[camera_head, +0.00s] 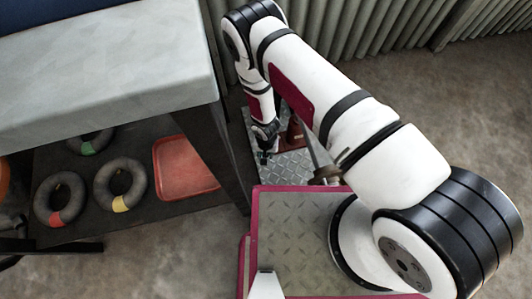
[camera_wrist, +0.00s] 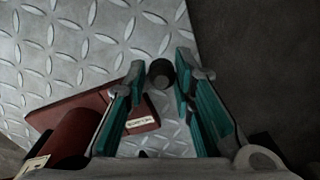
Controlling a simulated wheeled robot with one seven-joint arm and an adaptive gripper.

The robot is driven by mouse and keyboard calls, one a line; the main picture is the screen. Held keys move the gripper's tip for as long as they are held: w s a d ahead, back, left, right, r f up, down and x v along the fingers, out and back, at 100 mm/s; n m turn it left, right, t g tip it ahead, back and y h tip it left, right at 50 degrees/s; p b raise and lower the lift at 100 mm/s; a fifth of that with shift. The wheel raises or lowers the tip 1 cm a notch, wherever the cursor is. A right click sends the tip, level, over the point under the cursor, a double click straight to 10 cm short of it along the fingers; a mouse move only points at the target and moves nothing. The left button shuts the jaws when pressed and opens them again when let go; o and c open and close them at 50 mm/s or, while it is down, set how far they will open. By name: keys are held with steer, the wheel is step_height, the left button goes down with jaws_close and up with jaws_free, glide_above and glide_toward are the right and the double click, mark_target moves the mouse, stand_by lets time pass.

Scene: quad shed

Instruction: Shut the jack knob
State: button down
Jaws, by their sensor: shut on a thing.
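The jack is a dark red body standing on a diamond-plate metal sheet; part of it shows behind my arm in the head view (camera_head: 294,132), and its red body (camera_wrist: 75,135) and labelled foot (camera_wrist: 141,122) show in the wrist view. The jack knob (camera_wrist: 161,73) is a small dark round cylinder between my fingertips. My gripper (camera_wrist: 160,80) has teal-padded fingers on either side of the knob and is shut on it. In the head view my gripper (camera_head: 265,155) points down beside the jack; the knob is too small to make out there.
A grey-topped workbench (camera_head: 110,75) stands left of the jack, its dark leg close to my gripper. Its lower shelf holds a red tray (camera_head: 185,168) and several dark rings (camera_head: 120,184). A corrugated wall (camera_head: 365,30) runs behind. Bare floor (camera_head: 480,120) lies to the right.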

steer(key=shift+w+d+n, duration=0.1)
steer(key=shift+n, duration=0.3)
steer(key=d+n, duration=0.1)
steer(key=n, duration=0.1)
steer(key=s+d+n, duration=0.1)
steer(key=n, duration=0.2)
steer(key=shift+s+d+p, duration=0.1)
steer(key=shift+s+p, duration=0.05)
steer(key=shift+p, duration=0.25)
steer(key=n, duration=0.1)
steer(key=d+n, duration=0.1)
steer(key=n, duration=0.2)
steer(key=shift+s+d+n, duration=0.1)
steer(key=shift+d+n, duration=0.2)
steer(key=shift+d, duration=0.1)
steer(key=shift+d+n+p, duration=0.2)
steer(key=shift+d+n, duration=0.1)
steer(key=shift+n, duration=0.4)
steer(key=shift+d+n+p, duration=0.2)
steer(key=shift+d+n, duration=0.05)
steer(key=shift+n, duration=0.45)
steer(key=c, duration=1.6)
jaws_free()
steer(key=shift+o, duration=0.9)
steer(key=shift+d, duration=0.1)
